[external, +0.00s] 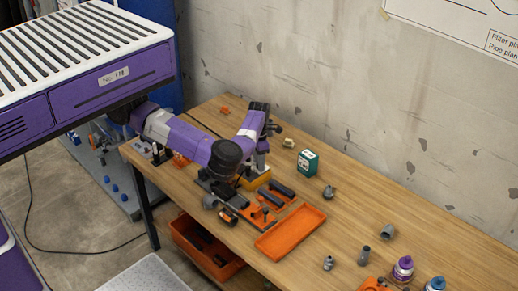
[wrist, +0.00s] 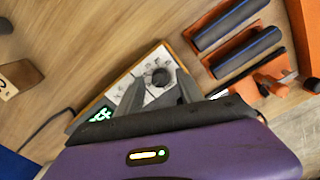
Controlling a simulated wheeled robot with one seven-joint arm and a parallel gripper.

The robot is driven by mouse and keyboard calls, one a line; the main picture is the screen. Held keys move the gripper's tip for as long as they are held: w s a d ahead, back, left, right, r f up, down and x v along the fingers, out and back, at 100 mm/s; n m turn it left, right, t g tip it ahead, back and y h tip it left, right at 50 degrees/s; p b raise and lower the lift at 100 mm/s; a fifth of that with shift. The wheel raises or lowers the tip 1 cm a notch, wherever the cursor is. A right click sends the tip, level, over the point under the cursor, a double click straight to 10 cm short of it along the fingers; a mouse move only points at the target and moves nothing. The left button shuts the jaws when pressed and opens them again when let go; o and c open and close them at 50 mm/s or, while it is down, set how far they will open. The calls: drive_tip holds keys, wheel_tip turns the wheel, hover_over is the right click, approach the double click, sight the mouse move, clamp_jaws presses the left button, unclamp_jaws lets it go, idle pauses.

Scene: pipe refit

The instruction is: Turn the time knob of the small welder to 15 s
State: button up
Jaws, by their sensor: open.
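The small welder (wrist: 128,84) shows in the wrist view as an orange-edged box with a white dial face. Its dark round time knob (wrist: 160,76) sits near the right end of the face, with marks around it too small to read. A green lit display (wrist: 101,115) is at its lower left, partly hidden by my gripper. My gripper (wrist: 162,82) is open, with one finger on each side of the knob; I cannot tell whether they touch it. In the external view the welder (external: 257,181) is an orange block on the bench, below my gripper (external: 262,155).
An orange holder with dark grey-handled tools (external: 276,196) lies close beside the welder. An orange tray (external: 291,232), a teal box (external: 306,163) and several grey fittings (external: 329,192) stand on the wooden bench. The wall (external: 300,70) runs behind. The bench's right middle is mostly clear.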

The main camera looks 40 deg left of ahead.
drive_tip(key=shift+f, duration=0.1)
clamp_jaws()
drive_tip(key=shift+m, duration=0.3)
drive_tip(key=m+p, duration=0.2)
drive_tip(key=shift+a+m, duration=0.1)
drive_tip(key=shift+m, duration=0.2)
drive_tip(key=m+p, duration=0.2)
drive_tip(key=m, duration=0.2)
drive_tip(key=shift+m, duration=0.3)
drive_tip(key=m+p, duration=0.2)
drive_tip(key=m, duration=0.2)
drive_tip(key=shift+m+p, duration=1)
drive_tip(key=shift+m, duration=1)
